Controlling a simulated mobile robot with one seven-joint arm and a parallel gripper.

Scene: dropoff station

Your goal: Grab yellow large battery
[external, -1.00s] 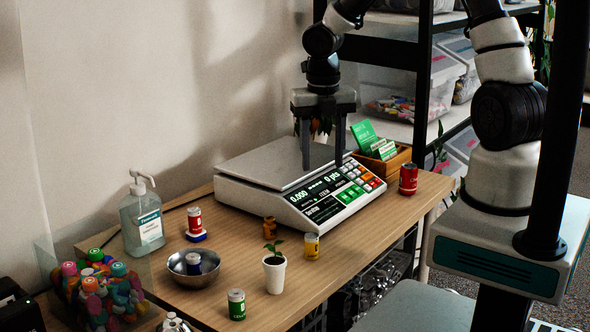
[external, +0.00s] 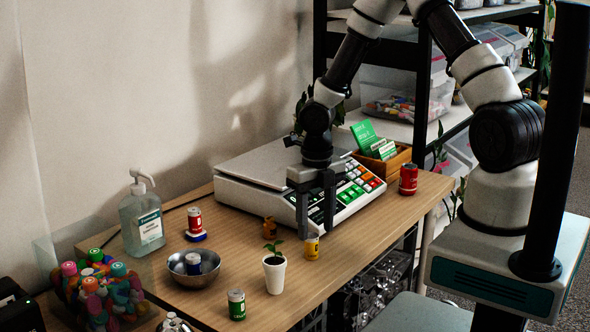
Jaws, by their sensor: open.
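The yellow large battery (external: 312,247) stands upright on the wooden table, in front of the scale. A smaller-looking orange-brown battery (external: 269,229) stands to its left, by the scale's front corner. My gripper (external: 316,232) points down with its two fingers apart and nothing visible between them. Its fingertips appear just above the yellow battery in the external view, partly in front of the scale. Whether they are directly over the battery or behind it I cannot tell.
The scale (external: 240,192) stands behind the battery. A potted seedling (external: 275,275), a green battery (external: 236,305) and a metal bowl (external: 185,270) stand to the left. A red battery (external: 408,179) stands at the right. Bare table (external: 345,240) lies right of the yellow battery.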

